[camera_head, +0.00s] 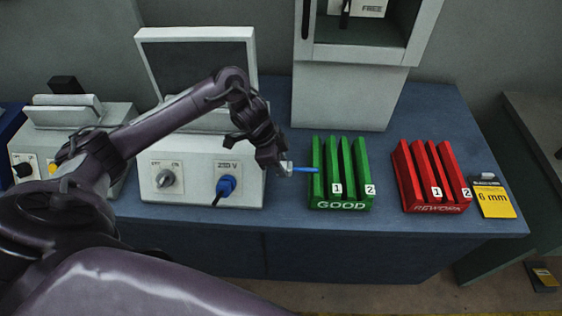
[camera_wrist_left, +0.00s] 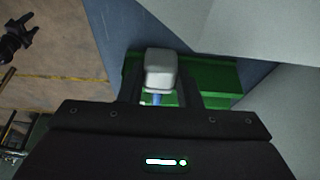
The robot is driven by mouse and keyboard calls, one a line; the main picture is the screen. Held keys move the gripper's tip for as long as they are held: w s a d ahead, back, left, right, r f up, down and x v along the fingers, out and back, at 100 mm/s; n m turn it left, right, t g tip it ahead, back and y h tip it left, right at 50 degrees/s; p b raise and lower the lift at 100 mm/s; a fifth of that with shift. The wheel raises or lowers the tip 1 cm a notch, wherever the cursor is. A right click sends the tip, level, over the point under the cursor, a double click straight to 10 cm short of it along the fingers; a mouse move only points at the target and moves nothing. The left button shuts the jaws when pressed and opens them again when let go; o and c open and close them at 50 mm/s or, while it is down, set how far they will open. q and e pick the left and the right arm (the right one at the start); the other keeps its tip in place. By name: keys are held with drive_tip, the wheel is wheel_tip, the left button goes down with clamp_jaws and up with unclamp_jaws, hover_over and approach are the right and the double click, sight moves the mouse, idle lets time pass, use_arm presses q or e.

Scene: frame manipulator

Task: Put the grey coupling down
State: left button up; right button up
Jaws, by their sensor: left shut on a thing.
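My left gripper (camera_head: 284,167) is shut on the grey coupling (camera_wrist_left: 161,70), a small pale grey block in the left wrist view, with a blue part below it. In the head view a thin blue piece (camera_head: 306,169) points right from the fingertips, over the left edge of the green GOOD rack (camera_head: 341,205). Whether it touches the rack I cannot tell. The green rack also lies behind the coupling in the left wrist view (camera_wrist_left: 218,77). A dark two-pronged shape at that view's upper left may be my right gripper; its opening is unclear.
A red REWORK rack (camera_head: 437,208) stands right of the green one, with a yellow 6 mm card (camera_head: 494,199) beside it. A white tester (camera_head: 200,185) with a knob and blue plug stands left. A grey cabinet (camera_head: 345,97) rises behind. Blue bench shows between the racks.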

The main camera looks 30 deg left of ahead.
use_arm(q)
drive_tip(key=shift+f, duration=0.55)
drive_tip(key=o, duration=1.1)
drive_tip(key=shift+d, duration=0.1)
drive_tip(key=shift+c, duration=0.2)
drive_tip(key=shift+r, duration=0.1)
drive_tip(key=shift+r, duration=0.35)
drive_tip(key=v, duration=1.2)
drive_tip(key=shift+r, duration=0.1)
